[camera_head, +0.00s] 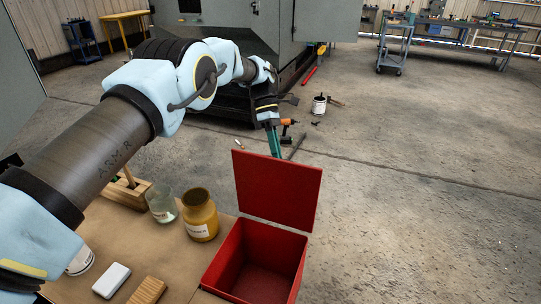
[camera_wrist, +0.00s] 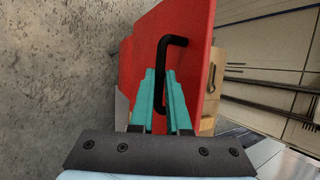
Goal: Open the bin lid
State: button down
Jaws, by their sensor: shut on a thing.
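A red bin (camera_head: 262,262) stands at the right end of the workbench, and its inside is visible and looks empty. Its red lid (camera_head: 278,190) is raised, standing roughly upright at the bin's far edge. In the wrist view the lid (camera_wrist: 190,40) has a black bar handle (camera_wrist: 163,55) on its outer face. My gripper (camera_wrist: 161,74) has teal fingers shut on this handle. In the head view my gripper (camera_head: 274,140) is behind the lid, and the lid hides the handle and the fingertips.
A yellow-brown jar (camera_head: 200,216) and a clear glass jar (camera_head: 162,206) stand left of the bin on the bench (camera_head: 135,240). A white block (camera_head: 111,281) and a wooden block (camera_head: 147,291) lie nearer. The floor to the right is clear.

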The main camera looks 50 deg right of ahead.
jog(key=shift+f, duration=0.3)
jog(key=c, duration=0.9)
grip_release()
jog(key=shift+r, duration=0.15)
jog(key=shift+r, duration=0.1)
notch_tip(320, 180, up, 10)
jog(key=b, duration=0.3)
jog(key=shift+b, duration=0.4)
